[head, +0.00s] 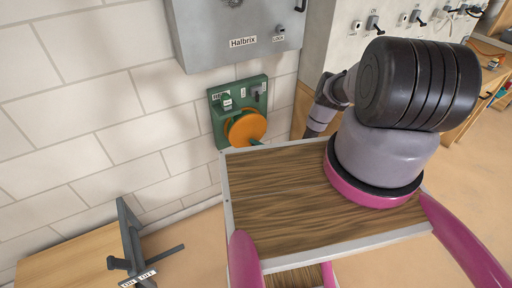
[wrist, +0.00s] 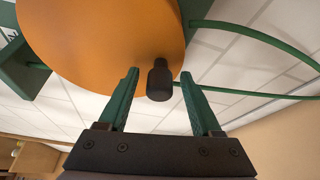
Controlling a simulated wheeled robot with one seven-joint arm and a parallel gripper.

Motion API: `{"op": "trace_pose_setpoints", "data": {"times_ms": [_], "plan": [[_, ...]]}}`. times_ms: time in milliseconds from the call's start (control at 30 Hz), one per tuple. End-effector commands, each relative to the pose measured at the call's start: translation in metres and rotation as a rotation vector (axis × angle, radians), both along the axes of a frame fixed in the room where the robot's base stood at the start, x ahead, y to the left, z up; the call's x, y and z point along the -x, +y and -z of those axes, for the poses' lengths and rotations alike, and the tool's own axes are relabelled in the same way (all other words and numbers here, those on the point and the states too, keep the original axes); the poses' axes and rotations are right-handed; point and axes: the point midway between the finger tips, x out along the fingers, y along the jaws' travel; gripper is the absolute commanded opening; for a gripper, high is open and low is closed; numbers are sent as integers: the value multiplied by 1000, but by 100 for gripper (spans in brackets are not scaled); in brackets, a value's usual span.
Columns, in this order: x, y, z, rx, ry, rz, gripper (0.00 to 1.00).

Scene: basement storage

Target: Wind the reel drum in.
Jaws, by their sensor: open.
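The reel's orange drum (head: 245,127) is mounted on a green backing plate (head: 217,108) on the block wall in the head view. In the wrist view the drum (wrist: 105,40) fills the upper left, and a dark knob (wrist: 159,80) stands out from its lower right edge. My gripper (wrist: 160,76) is open, with one green finger on each side of the knob. Gaps show between the knob and both fingers.
A grey cabinet labelled Halbrix (head: 240,42) hangs just above the reel. A wooden bench with a dark grey frame (head: 132,240) stands at lower left. Thin green curved lines (wrist: 260,35) run beside the drum in the wrist view.

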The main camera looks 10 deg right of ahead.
Motion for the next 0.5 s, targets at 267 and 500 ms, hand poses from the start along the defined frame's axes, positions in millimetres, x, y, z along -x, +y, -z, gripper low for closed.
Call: {"op": "trace_pose_setpoints", "data": {"times_ms": [267,500], "plan": [[31,-28,-3,-1,4,5,66],[66,-57,-7,0,2,4,66]]}}
